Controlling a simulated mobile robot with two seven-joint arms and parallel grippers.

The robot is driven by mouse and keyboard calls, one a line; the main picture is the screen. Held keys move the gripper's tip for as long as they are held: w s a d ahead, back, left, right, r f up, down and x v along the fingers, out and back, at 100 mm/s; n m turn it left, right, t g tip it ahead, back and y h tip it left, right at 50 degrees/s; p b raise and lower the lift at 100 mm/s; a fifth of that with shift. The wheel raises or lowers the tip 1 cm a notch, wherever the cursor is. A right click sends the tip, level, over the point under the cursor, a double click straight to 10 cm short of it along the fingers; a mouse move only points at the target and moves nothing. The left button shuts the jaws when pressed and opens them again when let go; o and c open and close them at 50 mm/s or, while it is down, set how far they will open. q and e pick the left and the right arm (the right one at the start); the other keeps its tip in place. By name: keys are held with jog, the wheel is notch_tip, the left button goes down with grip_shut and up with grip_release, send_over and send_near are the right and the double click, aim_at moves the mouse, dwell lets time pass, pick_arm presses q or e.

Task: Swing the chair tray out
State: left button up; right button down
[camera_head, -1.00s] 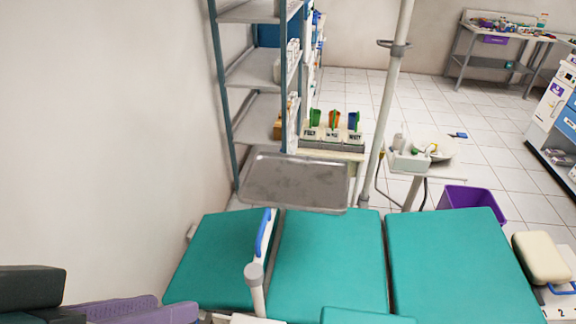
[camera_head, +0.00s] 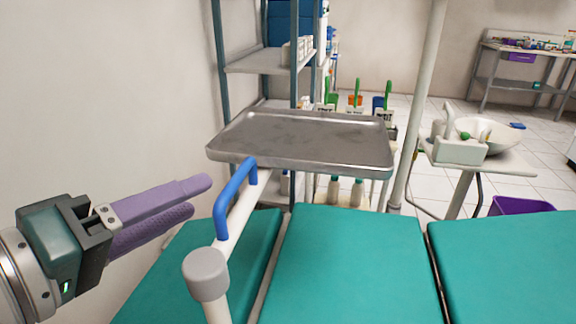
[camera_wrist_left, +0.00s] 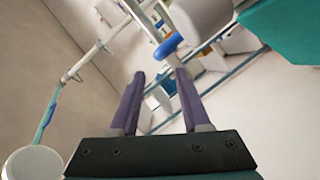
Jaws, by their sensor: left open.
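The chair tray (camera_head: 300,142) is a flat grey metal tray behind the green chair. A white arm (camera_head: 243,220) with a blue bar handle (camera_head: 232,203) runs from a grey-capped post (camera_head: 207,275) toward the tray. My left gripper (camera_head: 200,197) has purple fingers and is open and empty. It is left of the blue handle, its fingers pointing toward it, with a small gap in the picture. In the left wrist view, the blue handle (camera_wrist_left: 168,46) shows just beyond the open fingertips (camera_wrist_left: 161,73). My right gripper is not in view.
The green chair cushions (camera_head: 350,262) fill the foreground. A metal shelf rack (camera_head: 262,62) stands behind the tray, by the left wall. A pale pole (camera_head: 418,110) and a stand with a white basin (camera_head: 487,135) are to the right.

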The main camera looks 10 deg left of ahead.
aim_at(239, 172)
pick_arm(q)
jog(key=x, duration=0.9)
jog(key=shift+w+d+b, duration=0.1)
jog(key=shift+w+b, duration=0.15)
jog(key=shift+b, duration=0.15)
jog(key=shift+c, duration=0.3)
jog(key=shift+f, duration=0.1)
grip_shut()
dwell(0.5)
